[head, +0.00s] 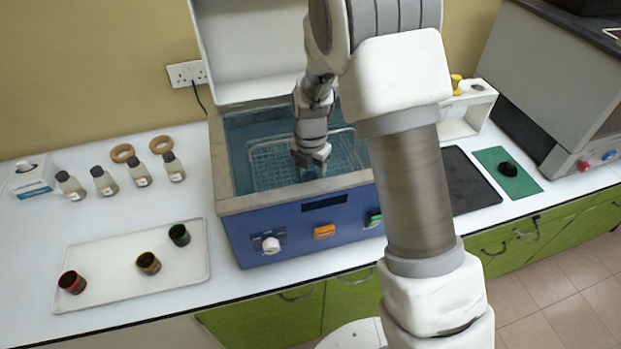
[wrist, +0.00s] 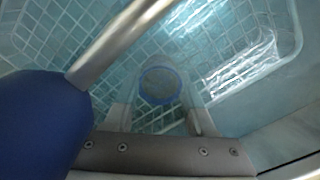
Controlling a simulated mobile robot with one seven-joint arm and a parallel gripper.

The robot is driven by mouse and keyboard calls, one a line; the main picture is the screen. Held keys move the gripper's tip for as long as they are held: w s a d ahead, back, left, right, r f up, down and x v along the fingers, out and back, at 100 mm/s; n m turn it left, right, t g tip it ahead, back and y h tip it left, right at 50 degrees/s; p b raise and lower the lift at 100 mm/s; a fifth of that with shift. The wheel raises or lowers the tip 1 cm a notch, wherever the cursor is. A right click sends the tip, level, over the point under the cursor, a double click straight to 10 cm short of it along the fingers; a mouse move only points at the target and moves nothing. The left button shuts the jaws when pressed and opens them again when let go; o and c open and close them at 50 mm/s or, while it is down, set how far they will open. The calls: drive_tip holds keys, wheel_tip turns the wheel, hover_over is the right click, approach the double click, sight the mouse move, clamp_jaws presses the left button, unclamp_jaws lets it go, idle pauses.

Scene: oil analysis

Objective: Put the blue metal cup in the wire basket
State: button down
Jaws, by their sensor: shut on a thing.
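The blue metal cup (wrist: 160,84) shows in the wrist view as a blue rim around a grey inside, between my two fingers. In the head view a small bit of the cup (head: 309,173) shows under my gripper (head: 311,160). My gripper is shut on the cup, and it points down into the open bath. The wire basket (head: 268,163) sits inside the bath, and its mesh (wrist: 50,45) spreads beneath the cup in the wrist view. The cup is over or inside the basket near its front side; whether it touches the mesh I cannot tell.
The blue bath (head: 290,232) has a raised lid (head: 250,45) behind it and walls around the basket. A white tray (head: 130,270) with red, yellow and green cups lies at left. Several bottles (head: 104,181) stand behind it. A black mat (head: 468,182) lies at right.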

drive_tip(key=shift+f, duration=0.15)
drive_tip(key=shift+c, duration=1.2)
unclamp_jaws()
